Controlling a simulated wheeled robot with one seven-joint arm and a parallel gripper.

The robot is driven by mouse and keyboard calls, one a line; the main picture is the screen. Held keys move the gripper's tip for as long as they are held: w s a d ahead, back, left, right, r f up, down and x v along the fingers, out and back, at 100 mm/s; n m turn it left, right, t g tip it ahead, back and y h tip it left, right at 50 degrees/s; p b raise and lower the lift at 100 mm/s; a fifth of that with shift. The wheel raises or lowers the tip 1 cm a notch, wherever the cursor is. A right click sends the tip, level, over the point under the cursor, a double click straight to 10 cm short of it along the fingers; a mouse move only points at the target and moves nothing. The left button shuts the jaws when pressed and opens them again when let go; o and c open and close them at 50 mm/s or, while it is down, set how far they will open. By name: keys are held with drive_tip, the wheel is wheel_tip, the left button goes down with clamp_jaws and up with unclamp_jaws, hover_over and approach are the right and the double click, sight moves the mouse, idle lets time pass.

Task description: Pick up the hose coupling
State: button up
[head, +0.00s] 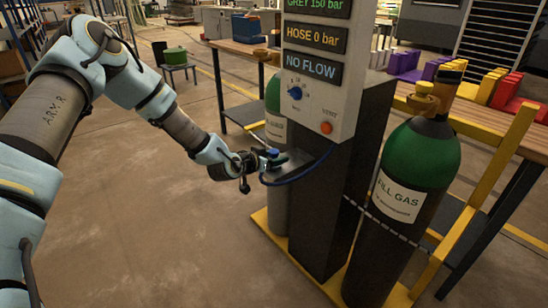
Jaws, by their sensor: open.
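My gripper (258,164) is at the end of my arm, which reaches in from the left. It is open at the left end of a small dark shelf (296,163) on the grey panel post. A small blue piece (272,152), which looks like the hose coupling, is right at the fingertips. A dark blue hose (300,178) loops below the shelf. The fingers partly hide the coupling, and I cannot tell whether they touch it.
A control panel (316,95) reading "HOSE 0 bar" and "NO FLOW" rises above the shelf. A green-topped gas cylinder (412,165) stands to its right, another (276,200) behind its left side. A yellow base (268,225) edges the floor. Floor at lower left is clear.

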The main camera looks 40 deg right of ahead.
drive_tip(key=shift+x, duration=1.6)
drive_tip(key=shift+a, duration=0.1)
clamp_jaws()
